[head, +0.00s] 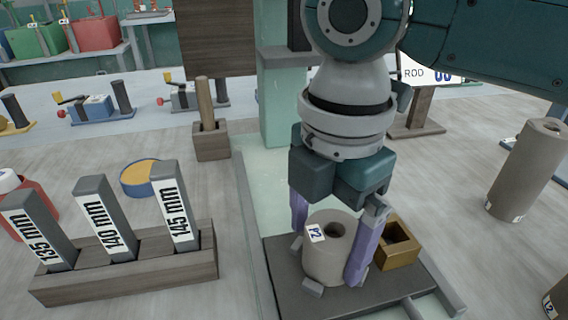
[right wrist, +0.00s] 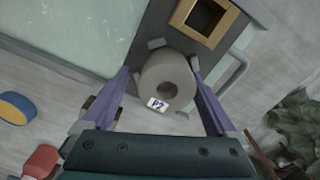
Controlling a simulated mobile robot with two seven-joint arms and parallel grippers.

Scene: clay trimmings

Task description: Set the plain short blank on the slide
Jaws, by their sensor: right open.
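A short grey cylindrical blank (head: 322,268) with a hole in its top and a P2 label stands upright on the dark slide plate (head: 283,288), among small grey corner blocks. In the right wrist view the blank (right wrist: 168,78) sits at the end of the slide plate (right wrist: 152,30). My right gripper (head: 328,258) points down over it, its purple fingers on either side. It is open; in the wrist view its fingers (right wrist: 160,70) stand around the blank, with small gaps at the sides. My left gripper is not in view.
A brass square frame (head: 398,243) sits beside the blank on the plate. A wooden rack (head: 125,275) with labelled gauge bars stands left. A taller grey cylinder (head: 525,170) stands right, another (head: 558,298) at the lower right edge. A blue-rimmed yellow dish (head: 137,178) lies behind the rack.

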